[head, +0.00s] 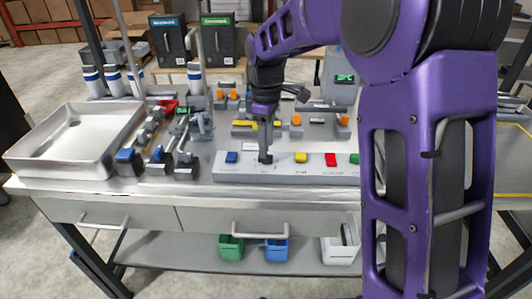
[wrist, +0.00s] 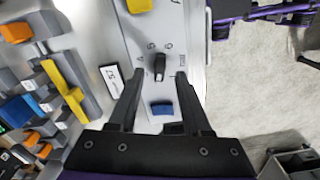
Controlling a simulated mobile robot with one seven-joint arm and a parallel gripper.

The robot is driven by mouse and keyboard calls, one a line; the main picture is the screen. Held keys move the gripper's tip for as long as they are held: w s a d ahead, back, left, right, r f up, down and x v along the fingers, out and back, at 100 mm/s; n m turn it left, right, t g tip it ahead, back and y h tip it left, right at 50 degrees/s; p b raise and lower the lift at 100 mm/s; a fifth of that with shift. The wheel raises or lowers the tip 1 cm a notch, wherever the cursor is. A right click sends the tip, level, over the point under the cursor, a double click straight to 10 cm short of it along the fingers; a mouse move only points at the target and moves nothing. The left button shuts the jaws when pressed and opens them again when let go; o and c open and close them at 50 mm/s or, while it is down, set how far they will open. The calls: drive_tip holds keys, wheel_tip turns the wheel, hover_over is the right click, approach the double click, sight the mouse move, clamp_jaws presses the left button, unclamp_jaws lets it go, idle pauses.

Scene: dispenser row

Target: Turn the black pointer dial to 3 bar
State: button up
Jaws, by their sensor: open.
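The black pointer dial (wrist: 159,68) sits on a pale grey panel (wrist: 150,35) in the wrist view, with small marks around it. Its narrow grip runs roughly up and down the picture. The marks are too small to tell its setting. My gripper (wrist: 160,75) is open, with one finger on each side of the dial and a gap visible on both sides. In the head view my gripper (head: 265,150) reaches down over the panel, and the dial's dark base (head: 265,159) is mostly hidden by the fingers.
A blue button (head: 232,157) is left of the dial; yellow (head: 300,157), red (head: 330,160) and green (head: 354,159) buttons are right. A metal tray (head: 42,165) is at the left. Several small dispensers and fittings crowd the bench behind and left.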

drive_tip(key=shift+f, duration=1.45)
drive_tip(key=shift+c, duration=0.3)
clamp_jaws()
